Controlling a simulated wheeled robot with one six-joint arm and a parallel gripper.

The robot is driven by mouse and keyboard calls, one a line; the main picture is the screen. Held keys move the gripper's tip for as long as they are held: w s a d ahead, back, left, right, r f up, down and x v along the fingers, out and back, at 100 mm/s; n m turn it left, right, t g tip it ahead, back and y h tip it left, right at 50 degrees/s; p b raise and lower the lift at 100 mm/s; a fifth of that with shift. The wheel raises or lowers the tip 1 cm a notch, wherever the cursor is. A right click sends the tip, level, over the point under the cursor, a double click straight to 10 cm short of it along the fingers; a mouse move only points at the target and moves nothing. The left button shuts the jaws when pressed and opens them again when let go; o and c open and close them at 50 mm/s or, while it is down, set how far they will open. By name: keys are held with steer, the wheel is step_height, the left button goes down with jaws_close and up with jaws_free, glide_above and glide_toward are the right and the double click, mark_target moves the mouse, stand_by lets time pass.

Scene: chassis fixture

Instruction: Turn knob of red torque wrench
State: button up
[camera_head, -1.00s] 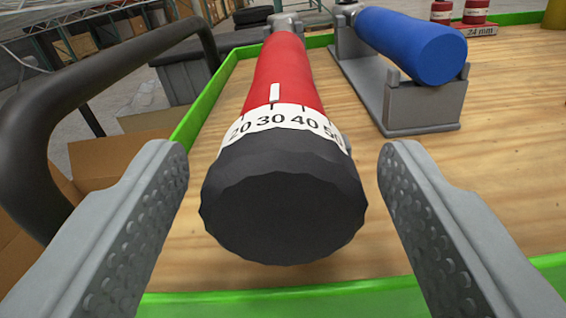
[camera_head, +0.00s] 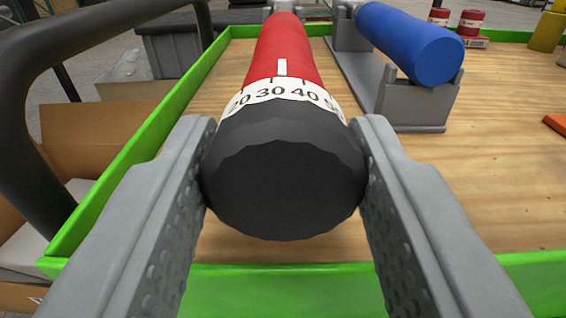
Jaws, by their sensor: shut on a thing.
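The red torque wrench (camera_head: 283,48) points away from me, with its black faceted knob (camera_head: 284,180) at the near end. A white scale ring (camera_head: 279,91) above the knob shows 20, 30, 40 and 50. The white index mark on the red body sits between 30 and 40. My gripper (camera_head: 284,185) is shut on the black knob, with one grey finger against its left side and one against its right.
A blue cylindrical tool (camera_head: 410,43) rests in a grey holder (camera_head: 418,105) to the right. The wooden tray (camera_head: 500,180) has a green rim (camera_head: 130,165). A black curved bar (camera_head: 30,110) stands at left. Red cylinders (camera_head: 471,22) and an orange item (camera_head: 557,123) lie right.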

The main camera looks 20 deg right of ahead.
steer(key=o, duration=1)
steer(key=shift+c, duration=0.2)
steer(key=shift+s, duration=0.1)
steer(key=v, duration=1.7)
steer(key=shift+s+r, duration=0.1)
steer(key=shift+s, duration=0.05)
